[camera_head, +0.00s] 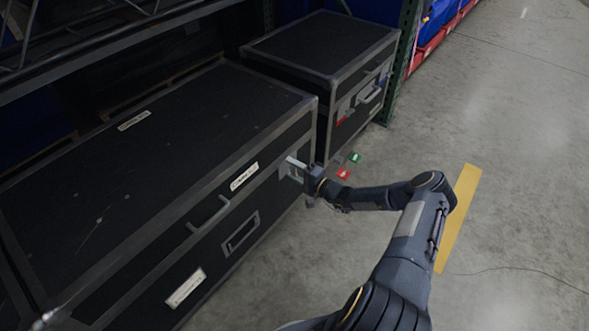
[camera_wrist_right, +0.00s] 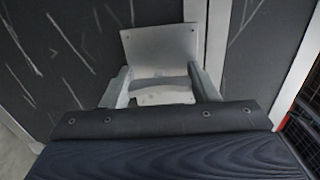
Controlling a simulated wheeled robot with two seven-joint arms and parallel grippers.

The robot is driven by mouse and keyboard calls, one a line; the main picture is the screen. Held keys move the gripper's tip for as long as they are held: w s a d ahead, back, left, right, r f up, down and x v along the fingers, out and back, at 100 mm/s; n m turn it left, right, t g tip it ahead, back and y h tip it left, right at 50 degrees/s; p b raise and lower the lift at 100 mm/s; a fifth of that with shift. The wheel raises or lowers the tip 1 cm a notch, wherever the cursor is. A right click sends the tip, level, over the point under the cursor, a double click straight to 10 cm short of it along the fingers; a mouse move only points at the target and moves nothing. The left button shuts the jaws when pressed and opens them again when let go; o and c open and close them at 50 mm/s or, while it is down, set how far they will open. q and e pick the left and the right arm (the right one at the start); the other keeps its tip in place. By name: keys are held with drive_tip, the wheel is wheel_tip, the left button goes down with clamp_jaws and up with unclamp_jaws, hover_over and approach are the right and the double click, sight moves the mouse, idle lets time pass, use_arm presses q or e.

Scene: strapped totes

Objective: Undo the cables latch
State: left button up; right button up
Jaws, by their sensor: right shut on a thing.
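A long black flight case (camera_head: 150,150) with grey metal edging lies at the left, with a white label (camera_head: 244,176) on its front near the lid edge. My right gripper (camera_head: 293,170) is at the right end of the case's front face. In the right wrist view my right gripper (camera_wrist_right: 160,88) is shut on a metal latch (camera_wrist_right: 160,52), whose plate stands up between and beyond the fingers. The lower part of the latch is partly hidden by the gripper. My left gripper is not in view.
A second black case (camera_head: 320,50) stands behind, by a green rack post (camera_head: 402,50). Small red (camera_head: 343,174) and green (camera_head: 355,158) tags show near the gripper. The case has a front handle (camera_head: 208,214). Concrete floor (camera_head: 520,150) at the right is mostly clear, with a yellow stripe (camera_head: 460,215).

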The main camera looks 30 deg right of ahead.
sight(297, 171)
drive_tip(key=shift+f, duration=0.1)
idle(0.5)
drive_tip(key=o, duration=1)
drive_tip(key=p+v, duration=0.2)
drive_tip(key=v, duration=0.4)
drive_tip(key=shift+s+d, duration=0.2)
drive_tip(key=shift+s, duration=0.15)
drive_tip(key=shift+s+d, duration=0.15)
drive_tip(key=shift+s, duration=0.4)
